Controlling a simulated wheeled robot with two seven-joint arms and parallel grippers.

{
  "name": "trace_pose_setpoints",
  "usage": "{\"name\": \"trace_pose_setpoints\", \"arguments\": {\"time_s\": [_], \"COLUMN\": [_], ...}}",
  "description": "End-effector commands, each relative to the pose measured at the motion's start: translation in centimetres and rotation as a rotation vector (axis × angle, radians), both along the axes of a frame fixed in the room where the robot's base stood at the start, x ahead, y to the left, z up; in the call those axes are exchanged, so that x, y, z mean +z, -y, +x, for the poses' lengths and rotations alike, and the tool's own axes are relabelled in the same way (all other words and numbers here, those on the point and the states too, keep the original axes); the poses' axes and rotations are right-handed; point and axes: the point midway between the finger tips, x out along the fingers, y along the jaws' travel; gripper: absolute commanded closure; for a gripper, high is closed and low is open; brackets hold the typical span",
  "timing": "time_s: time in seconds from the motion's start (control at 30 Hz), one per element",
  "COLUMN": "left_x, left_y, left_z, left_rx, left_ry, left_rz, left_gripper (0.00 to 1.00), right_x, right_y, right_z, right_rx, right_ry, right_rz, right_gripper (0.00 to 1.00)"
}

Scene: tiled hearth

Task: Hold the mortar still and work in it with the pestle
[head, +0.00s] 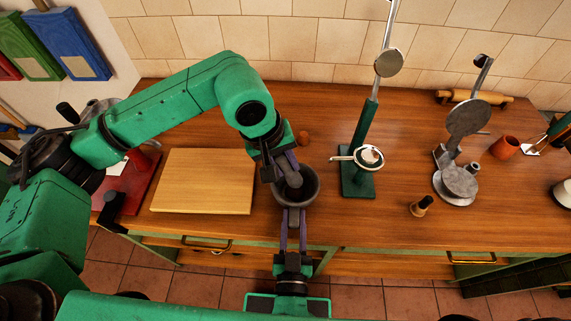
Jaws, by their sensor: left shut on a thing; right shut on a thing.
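The dark grey mortar (312,185) stands upright on the wooden counter, just right of a pale board. My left gripper (290,176) reaches down over it from the upper left and is shut on the grey pestle (290,188). The pestle's lower part is inside the mortar's opening; its tip and the mortar's floor are hidden. My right gripper (294,212) comes up from the bottom edge and is shut on the mortar's near side. My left gripper and arm cover the mortar's left side.
The pale cutting board (203,181) lies on the left, with a red board (128,188) beside it. A green stand with a ring (358,175) stands close on the right. A metal press (457,180) and an orange cup (505,147) are farther right.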

Motion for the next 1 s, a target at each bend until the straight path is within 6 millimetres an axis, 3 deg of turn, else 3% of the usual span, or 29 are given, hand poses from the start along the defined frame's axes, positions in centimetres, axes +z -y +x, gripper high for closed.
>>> {"name": "trace_pose_setpoints", "arguments": {"time_s": [0.7, 1.0], "left_x": [7.2, 7.7], "left_y": [0.0, 0.0], "left_z": [0.1, 0.0], "left_rx": [0.0, -0.001], "left_ry": [0.002, 0.001], "left_rz": [-0.001, -0.001], "left_gripper": [1.0, 1.0], "right_x": [-0.1, -0.1], "right_y": [0.0, 0.0], "right_z": [0.0, 0.0], "right_rx": [0.0, 0.0], "right_ry": [-0.002, -0.002], "right_rz": [-0.001, -0.001], "right_gripper": [1.0, 1.0]}}
